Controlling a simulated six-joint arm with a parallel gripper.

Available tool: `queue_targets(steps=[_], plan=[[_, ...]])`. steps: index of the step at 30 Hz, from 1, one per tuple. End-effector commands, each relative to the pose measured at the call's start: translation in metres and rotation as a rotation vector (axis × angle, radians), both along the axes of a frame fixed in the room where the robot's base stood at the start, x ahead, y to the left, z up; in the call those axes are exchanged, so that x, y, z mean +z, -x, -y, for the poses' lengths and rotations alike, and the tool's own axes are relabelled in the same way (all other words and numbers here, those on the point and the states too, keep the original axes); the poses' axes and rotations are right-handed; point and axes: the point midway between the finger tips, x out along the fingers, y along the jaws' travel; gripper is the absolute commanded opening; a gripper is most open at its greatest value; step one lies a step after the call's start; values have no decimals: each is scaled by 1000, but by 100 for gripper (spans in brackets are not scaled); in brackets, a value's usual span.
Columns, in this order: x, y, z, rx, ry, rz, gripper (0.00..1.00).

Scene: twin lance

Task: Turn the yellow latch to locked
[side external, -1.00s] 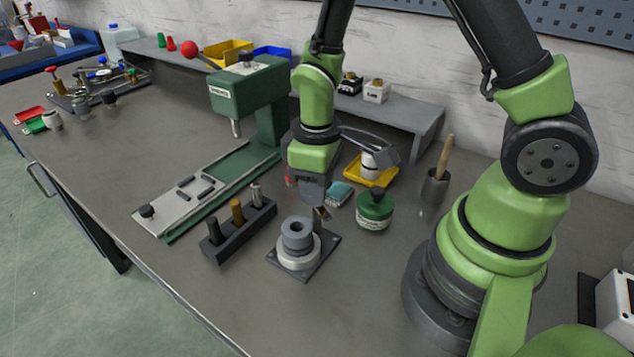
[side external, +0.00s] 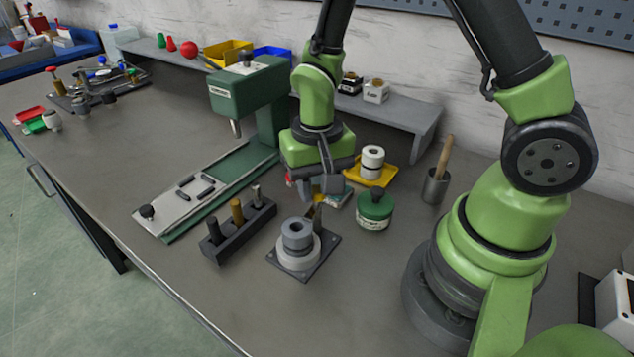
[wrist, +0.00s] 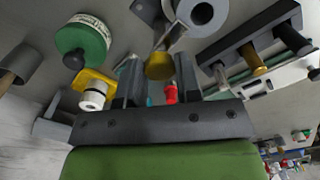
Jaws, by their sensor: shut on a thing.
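The yellow latch (side external: 318,203) is a small piece at the back edge of a fixture with a grey ring on a dark square plate (side external: 326,244). My gripper (side external: 319,192) points down over the fixture's back corner and is shut on the latch. In the wrist view the latch (wrist: 160,67) shows as a rounded yellow end between my two dark fingers (wrist: 159,80). The grey ring (wrist: 202,13) is just beyond it. My fingers partly hide the latch in the side view, and I cannot tell its exact angle.
A green-lidded jar (side external: 375,210) stands close to the right. A black rack of pins (side external: 240,232) is to the left, with a green press (side external: 245,90) behind. A yellow tray (side external: 357,172) with a white spool (side external: 372,160) sits behind. The front table is clear.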

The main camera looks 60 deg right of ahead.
Motion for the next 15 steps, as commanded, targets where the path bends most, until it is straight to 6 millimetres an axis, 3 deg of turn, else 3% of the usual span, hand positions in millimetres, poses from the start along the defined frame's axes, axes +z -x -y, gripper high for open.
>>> queue_targets(steps=[15], plan=[[0,0,0,-190,-1,-1,8]])
